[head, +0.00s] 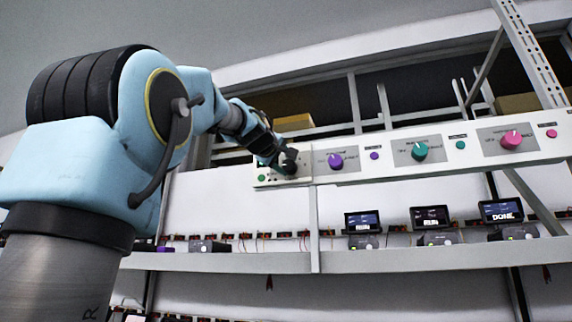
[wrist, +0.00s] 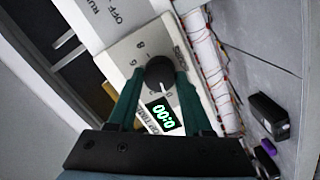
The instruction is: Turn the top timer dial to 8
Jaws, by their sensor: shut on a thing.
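A black timer dial (wrist: 159,71) sits on a white panel (wrist: 128,55) in the wrist view. Its white pointer line points down and slightly right in that view, toward the display side. Numbers are printed around the dial; an 8 shows at its upper left, and others are partly hidden. My gripper (wrist: 158,76) is shut on the dial, with one dark green finger on each side. In the head view my gripper (head: 286,162) is at the panel's left end and largely covers the dial.
Purple (head: 336,161), teal (head: 420,151) and pink (head: 511,140) dials line the panel to the right. Below, a shelf (head: 400,260) carries several small screens, one reading DONE (head: 502,211). A rack upright (head: 314,225) stands just right of my gripper.

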